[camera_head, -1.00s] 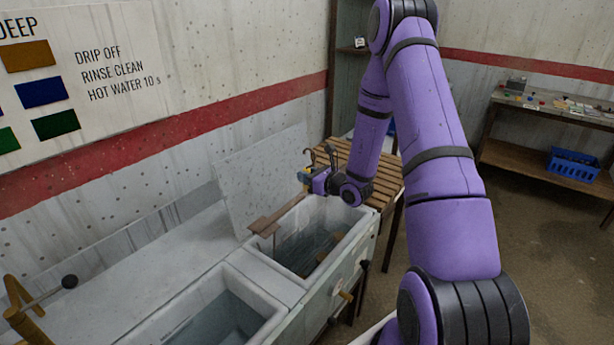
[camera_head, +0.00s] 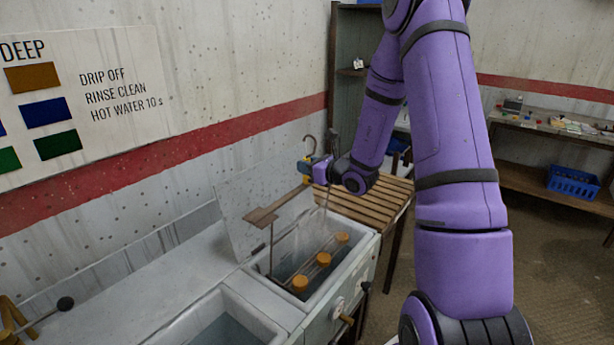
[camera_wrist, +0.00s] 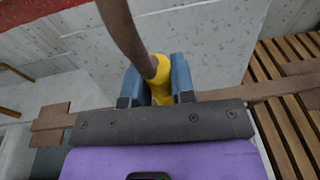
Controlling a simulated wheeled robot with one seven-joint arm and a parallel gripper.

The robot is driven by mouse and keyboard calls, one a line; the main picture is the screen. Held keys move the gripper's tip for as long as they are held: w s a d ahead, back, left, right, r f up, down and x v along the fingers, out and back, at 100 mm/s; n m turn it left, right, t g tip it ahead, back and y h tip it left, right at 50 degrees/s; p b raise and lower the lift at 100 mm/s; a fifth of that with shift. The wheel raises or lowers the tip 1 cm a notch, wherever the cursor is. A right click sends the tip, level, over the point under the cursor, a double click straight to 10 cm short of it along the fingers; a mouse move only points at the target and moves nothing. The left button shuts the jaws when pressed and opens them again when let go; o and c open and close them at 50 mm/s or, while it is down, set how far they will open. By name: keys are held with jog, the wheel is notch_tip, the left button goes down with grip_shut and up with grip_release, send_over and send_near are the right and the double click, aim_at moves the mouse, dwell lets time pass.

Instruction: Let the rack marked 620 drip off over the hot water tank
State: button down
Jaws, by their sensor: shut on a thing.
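The rack has a wooden top bar (camera_head: 262,216), thin rods going down, a hook above, and several orange-brown round pieces (camera_head: 323,259) on its low rail. No number is legible on it. My gripper (camera_head: 312,170) is shut on the rack's yellow grip, which shows between the blue-grey fingers (camera_wrist: 157,85) in the wrist view (camera_wrist: 161,78). The rack hangs over the far tank (camera_head: 368,244), which has a dial on its front. The orange pieces show above the water, near rim level. Whether they drip cannot be told. No label marks this tank as hot water.
A second water-filled tank (camera_head: 288,322) adjoins at the near side. A tilted grey panel (camera_head: 235,200) stands behind the far tank. A slatted wooden table (camera_head: 375,197) is beyond it. The wall sign (camera_head: 85,85) reads "drip off, rinse clean, hot water 10 s".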

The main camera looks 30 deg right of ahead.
jog(key=shift+r, duration=3.8)
dwell(1.5)
